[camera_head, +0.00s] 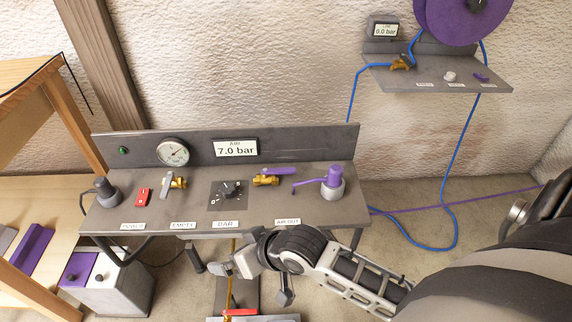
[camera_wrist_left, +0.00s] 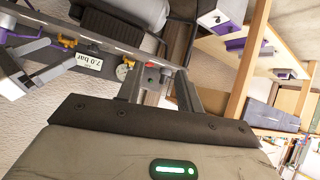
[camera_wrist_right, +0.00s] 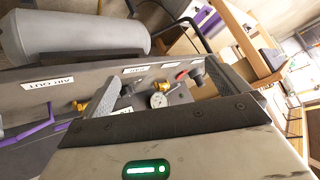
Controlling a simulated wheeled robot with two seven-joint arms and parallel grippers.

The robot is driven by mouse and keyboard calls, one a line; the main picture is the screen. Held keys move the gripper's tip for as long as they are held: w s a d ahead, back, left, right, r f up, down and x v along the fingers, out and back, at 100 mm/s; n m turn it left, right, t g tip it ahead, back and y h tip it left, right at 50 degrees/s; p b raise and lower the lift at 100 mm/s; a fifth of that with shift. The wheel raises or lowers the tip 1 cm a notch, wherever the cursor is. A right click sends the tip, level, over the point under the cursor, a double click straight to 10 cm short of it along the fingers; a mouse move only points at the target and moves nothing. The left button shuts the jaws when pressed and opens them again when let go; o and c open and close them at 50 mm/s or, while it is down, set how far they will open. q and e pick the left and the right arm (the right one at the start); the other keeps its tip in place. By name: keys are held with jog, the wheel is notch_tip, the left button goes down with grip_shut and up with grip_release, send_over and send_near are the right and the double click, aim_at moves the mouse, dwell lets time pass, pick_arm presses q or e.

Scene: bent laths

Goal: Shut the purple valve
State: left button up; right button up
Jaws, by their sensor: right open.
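The purple valve, a brass body (camera_head: 266,181) with a purple lever (camera_head: 280,171), sits on the grey bench panel above the "AIR OUT" label. Its lever lies roughly along the panel, pointing right. In the right wrist view a brass valve (camera_wrist_right: 80,105) shows, with purple parts at the left edge. My right arm comes in from the right across the bench's front edge; its gripper (camera_wrist_right: 172,88) is open and empty, apart from the valve. My left gripper (camera_wrist_left: 158,88) is open and empty in its wrist view, outside the head view.
The panel carries a red switch (camera_head: 143,196), a grey-levered valve (camera_head: 170,183), a black dial (camera_head: 231,190), a gauge (camera_head: 173,152) and a display (camera_head: 236,148) reading 7.0 bar. A purple-topped fitting (camera_head: 333,178) stands right of the valve. A shelf (camera_head: 440,77) with a purple reel (camera_head: 460,15) hangs upper right.

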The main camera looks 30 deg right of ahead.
jog(key=w+d+r+m+g+h+b, duration=0.2)
jog(key=w+d, duration=0.2)
jog(key=w, duration=0.3)
jog(key=m+g+h+b, duration=0.2)
jog(key=m+h+b, duration=0.1)
jog(key=m+h, duration=0.25)
send_near(279, 170)
jog(key=shift+y, duration=0.45)
jog(key=x, duration=0.2)
jog(key=b+x, duration=0.1)
jog(key=x, duration=0.1)
jog(key=b+x, duration=0.1)
jog(key=x, duration=0.1)
jog(key=shift+w+d, duration=0.1)
jog(key=shift+d, duration=0.3)
pick_arm(q)
jog(key=shift+d+f+t+h+b, duration=0.15)
jog(key=shift+f+t, duration=0.15)
jog(key=shift+f, duration=0.35)
jog(key=shift+d+f+t+h+b, duration=0.15)
jog(key=shift+f+t, duration=0.15)
jog(key=shift+f, duration=0.3)
pick_arm(e)
jog(key=shift+w+d+f, duration=0.15)
jog(key=shift+w+f, duration=0.1)
jog(key=shift+f, duration=0.35)
